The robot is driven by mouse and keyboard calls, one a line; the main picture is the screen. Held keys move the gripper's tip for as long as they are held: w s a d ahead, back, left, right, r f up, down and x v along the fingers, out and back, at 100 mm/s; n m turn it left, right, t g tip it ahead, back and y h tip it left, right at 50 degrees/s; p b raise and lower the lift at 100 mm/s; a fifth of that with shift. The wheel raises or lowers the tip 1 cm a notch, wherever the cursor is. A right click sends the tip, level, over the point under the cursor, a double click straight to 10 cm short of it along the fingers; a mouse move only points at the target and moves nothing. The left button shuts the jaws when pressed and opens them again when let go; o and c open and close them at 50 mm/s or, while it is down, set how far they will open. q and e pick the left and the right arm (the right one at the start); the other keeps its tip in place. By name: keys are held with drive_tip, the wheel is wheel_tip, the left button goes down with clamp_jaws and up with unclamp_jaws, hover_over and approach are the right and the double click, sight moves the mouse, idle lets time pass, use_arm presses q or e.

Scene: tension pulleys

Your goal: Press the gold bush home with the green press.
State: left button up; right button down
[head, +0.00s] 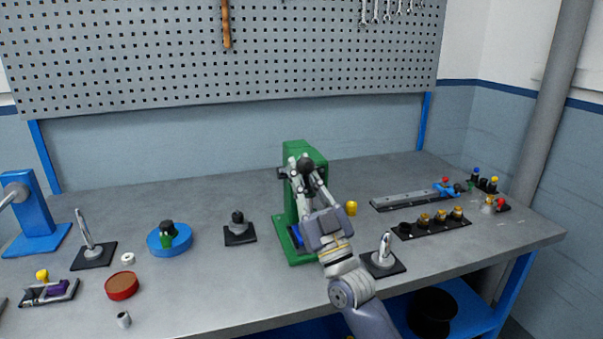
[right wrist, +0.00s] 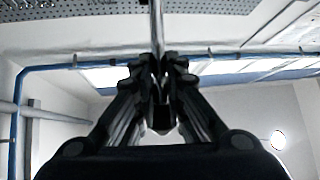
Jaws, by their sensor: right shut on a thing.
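The green press (head: 305,150) stands upright on the bench in the middle of the head view. My right gripper (head: 306,180) is in front of it, shut on the press lever, whose black ball knob (head: 307,164) shows at the fingertips. In the right wrist view the jaws (right wrist: 160,72) close around a thin metal rod (right wrist: 157,35). Several gold bushes (head: 441,216) sit on a black rack to the right. My gripper and arm hide most of the press's working space, so I cannot tell whether a bush is in it. My left gripper is out of view.
A black stand with a metal post (head: 384,250) is close to my right forearm. Bench space behind the press is clear.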

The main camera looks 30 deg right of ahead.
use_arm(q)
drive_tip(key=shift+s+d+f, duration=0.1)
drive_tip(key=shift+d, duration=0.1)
use_arm(e)
drive_tip(key=shift+w+a+f, duration=0.1)
drive_tip(key=shift+a+f, duration=0.05)
drive_tip(key=shift+f, duration=0.35)
drive_tip(key=c, duration=1.9)
unclamp_jaws()
drive_tip(key=shift+o, duration=1.2)
drive_tip(key=shift+r, duration=0.1)
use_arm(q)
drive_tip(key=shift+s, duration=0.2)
use_arm(e)
drive_tip(key=shift+r, duration=0.2)
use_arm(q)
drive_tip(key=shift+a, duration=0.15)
use_arm(e)
drive_tip(key=shift+s+f, duration=0.1)
drive_tip(key=shift+s, duration=0.15)
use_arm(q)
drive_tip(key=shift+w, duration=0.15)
use_arm(e)
drive_tip(key=v, duration=1.1)
drive_tip(key=shift+s+f, duration=0.2)
drive_tip(key=shift+s, duration=0.2)
